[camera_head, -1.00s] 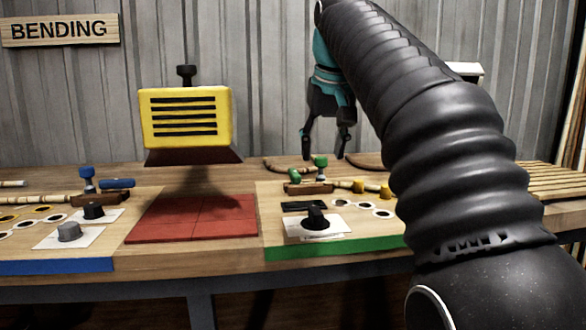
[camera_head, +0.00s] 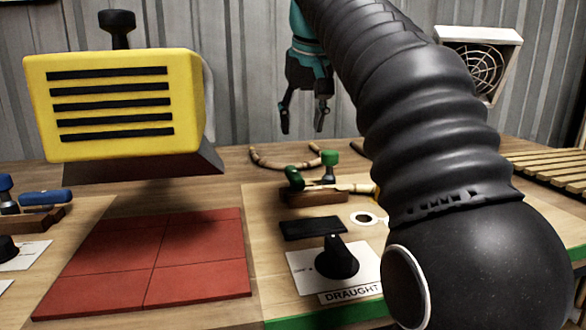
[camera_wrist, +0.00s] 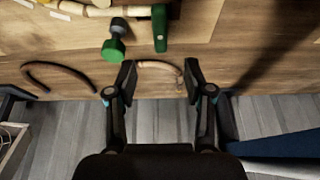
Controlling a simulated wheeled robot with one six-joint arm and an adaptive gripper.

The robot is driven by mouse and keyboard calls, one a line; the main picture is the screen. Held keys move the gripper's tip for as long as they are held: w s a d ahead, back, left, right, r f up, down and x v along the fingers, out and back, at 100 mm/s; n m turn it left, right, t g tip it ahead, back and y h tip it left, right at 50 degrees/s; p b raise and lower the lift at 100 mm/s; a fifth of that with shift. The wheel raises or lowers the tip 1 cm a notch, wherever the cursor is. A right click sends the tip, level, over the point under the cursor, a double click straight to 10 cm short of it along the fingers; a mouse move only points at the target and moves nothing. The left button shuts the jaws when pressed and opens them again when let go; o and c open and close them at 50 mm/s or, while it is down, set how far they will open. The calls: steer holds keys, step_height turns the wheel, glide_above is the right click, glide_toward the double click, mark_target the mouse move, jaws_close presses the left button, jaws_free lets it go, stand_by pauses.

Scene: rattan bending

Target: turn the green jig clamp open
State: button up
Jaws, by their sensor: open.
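The green jig clamp (camera_head: 293,178) sits on a brown wooden block on the right-hand bench board. It has a green lever and an upright green knob (camera_head: 330,157), with a pale rattan piece running by it. In the wrist view the green lever (camera_wrist: 160,28) and the green and dark knob (camera_wrist: 113,48) lie near the top edge. My gripper (camera_head: 304,120) hangs above and behind the clamp, fingers pointing down. Its fingers (camera_wrist: 156,85) are apart with nothing held between them, and they do not touch the clamp.
A yellow slotted box (camera_head: 115,105) stands above red tiles (camera_head: 145,262) to the left. A black knob (camera_head: 337,258) sits on a card marked DRAUGHT in front of the clamp. Curved rattan pieces (camera_head: 285,164) lie behind it. A blue clamp lever (camera_head: 45,197) is at far left.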

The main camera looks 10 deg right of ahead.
mark_target(296, 174)
steer(key=b+x, duration=0.3)
steer(key=x, duration=0.9)
steer(key=shift+f, duration=0.45)
jaws_close()
